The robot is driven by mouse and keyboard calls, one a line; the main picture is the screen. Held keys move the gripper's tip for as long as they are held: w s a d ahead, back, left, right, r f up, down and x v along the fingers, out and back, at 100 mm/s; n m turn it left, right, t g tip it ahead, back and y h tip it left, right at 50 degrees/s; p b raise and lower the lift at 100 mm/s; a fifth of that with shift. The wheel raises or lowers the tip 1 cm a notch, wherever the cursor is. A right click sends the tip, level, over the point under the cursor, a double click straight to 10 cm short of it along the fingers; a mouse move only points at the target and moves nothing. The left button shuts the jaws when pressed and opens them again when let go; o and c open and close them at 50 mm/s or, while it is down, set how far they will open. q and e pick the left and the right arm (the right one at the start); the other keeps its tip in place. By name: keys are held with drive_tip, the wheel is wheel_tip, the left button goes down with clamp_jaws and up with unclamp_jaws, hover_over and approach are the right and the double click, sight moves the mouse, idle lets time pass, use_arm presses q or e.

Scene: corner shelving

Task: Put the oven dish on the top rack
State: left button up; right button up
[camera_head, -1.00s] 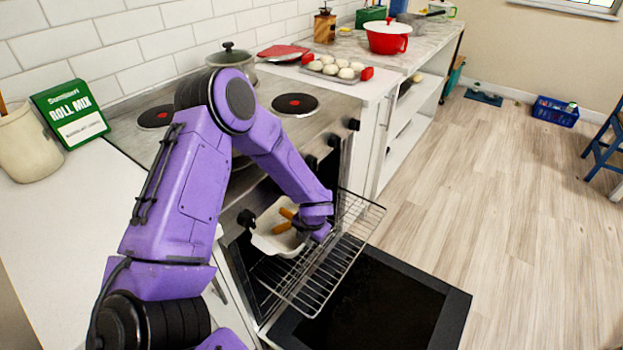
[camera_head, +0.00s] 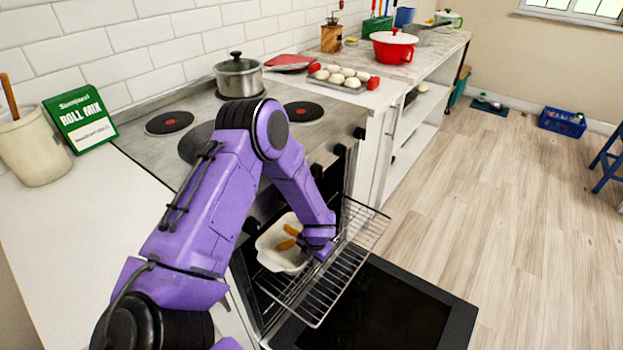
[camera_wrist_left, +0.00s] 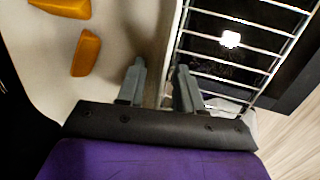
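The white oven dish (camera_head: 269,246) holds orange-brown pieces (camera_head: 289,237) and is at the pulled-out upper wire rack (camera_head: 322,292) of the open oven. Part of the dish is hidden by my left arm. My left gripper (camera_head: 322,252) is at the dish's right side. In the left wrist view its two fingers (camera_wrist_left: 160,75) are partly closed, one on each side of the dish's wall (camera_wrist_left: 30,55), and appear to pinch it. The rack's bars (camera_wrist_left: 235,50) show just to the right. My right gripper is not in view.
The black open oven door (camera_head: 385,310) lies below the rack. The counter behind holds a tray of pale buns (camera_head: 343,77) and a red pot (camera_head: 393,48).

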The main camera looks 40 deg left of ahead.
use_arm(q)
drive_tip(key=p+v, duration=0.1)
drive_tip(key=v, duration=1.1)
drive_tip(key=shift+p, duration=0.3)
